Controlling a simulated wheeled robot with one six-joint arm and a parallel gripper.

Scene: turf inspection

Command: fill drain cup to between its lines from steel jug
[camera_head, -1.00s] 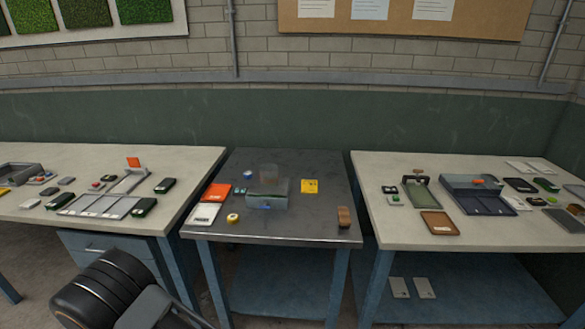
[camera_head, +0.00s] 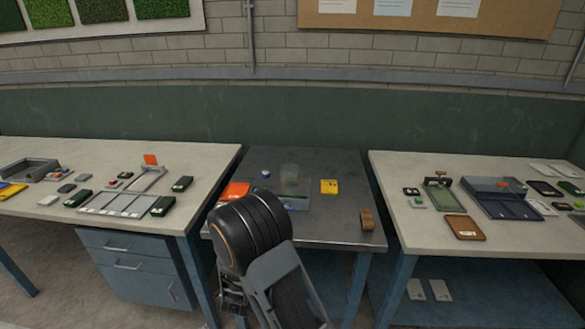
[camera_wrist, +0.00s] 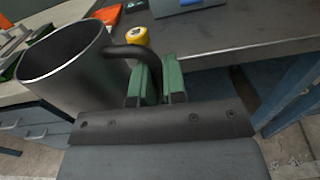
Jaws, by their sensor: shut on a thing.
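The steel jug (camera_wrist: 65,68) is at the left of the wrist view, with its round open mouth showing and a dark curved handle (camera_wrist: 128,52). My gripper (camera_wrist: 157,75), with green fingers, is shut on that handle. The jug is held off the table, in front of its near edge. I cannot make out liquid in it.
A yellow card (camera_head: 329,186) and a brown block (camera_head: 367,219) lie right of the cup. An orange item (camera_head: 235,190) lies left. A yellow roll (camera_wrist: 137,36) sits near the table edge. The table's right part is mostly clear. Pale tables with trays flank it.

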